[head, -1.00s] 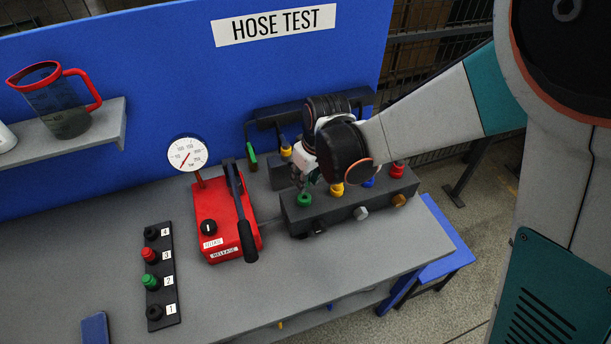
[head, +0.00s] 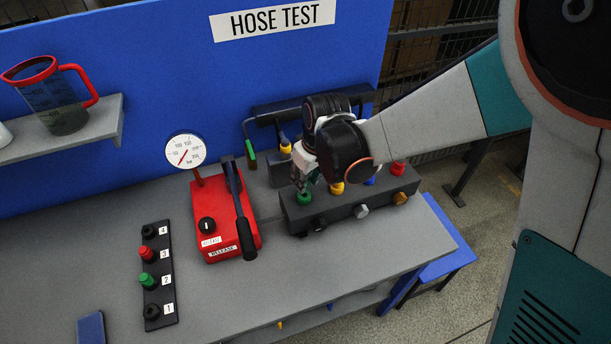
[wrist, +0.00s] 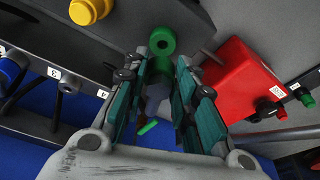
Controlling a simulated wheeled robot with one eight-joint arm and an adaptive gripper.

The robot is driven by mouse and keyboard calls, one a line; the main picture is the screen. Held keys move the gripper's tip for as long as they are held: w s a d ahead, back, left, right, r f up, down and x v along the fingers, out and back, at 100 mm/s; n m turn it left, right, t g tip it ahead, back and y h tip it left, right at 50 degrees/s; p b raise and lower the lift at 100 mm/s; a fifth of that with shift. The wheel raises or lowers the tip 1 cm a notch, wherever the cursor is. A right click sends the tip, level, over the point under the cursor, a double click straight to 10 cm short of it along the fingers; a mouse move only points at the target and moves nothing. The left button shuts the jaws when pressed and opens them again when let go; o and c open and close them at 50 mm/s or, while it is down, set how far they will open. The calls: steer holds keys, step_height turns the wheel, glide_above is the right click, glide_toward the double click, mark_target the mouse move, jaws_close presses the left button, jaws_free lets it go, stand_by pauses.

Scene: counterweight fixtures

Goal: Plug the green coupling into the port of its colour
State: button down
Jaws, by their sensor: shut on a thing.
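The green coupling (wrist: 159,67) shows in the wrist view between the fingertips of my gripper (wrist: 157,88), which is shut on it. The green port (wrist: 162,41) is a green ring just beyond the coupling, very close to it. I cannot tell whether they touch or how well they line up. In the head view my gripper (head: 309,183) is low over the green port (head: 304,198), at the left end of the dark port block (head: 340,211). The coupling is mostly hidden there by the gripper.
Yellow (head: 337,188), blue (head: 369,181) and red (head: 398,168) ports follow to the right. A red pump (head: 225,225) with a black lever and a gauge (head: 186,152) stands left of the block. A strip (head: 160,275) with red and green knobs lies further left.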

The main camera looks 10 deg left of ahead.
mark_target(306, 197)
steer(key=shift+f+b, duration=0.75)
steer(key=shift+f, duration=0.2)
steer(key=shift+f, duration=0.15)
steer(key=shift+f+b, duration=0.65)
steer(key=shift+b, duration=0.1)
steer(key=shift+f+b, duration=0.65)
steer(key=shift+s+f, duration=0.1)
steer(key=shift+f, duration=0.1)
stand_by(0.7)
steer(key=c, duration=1.2)
jaws_free()
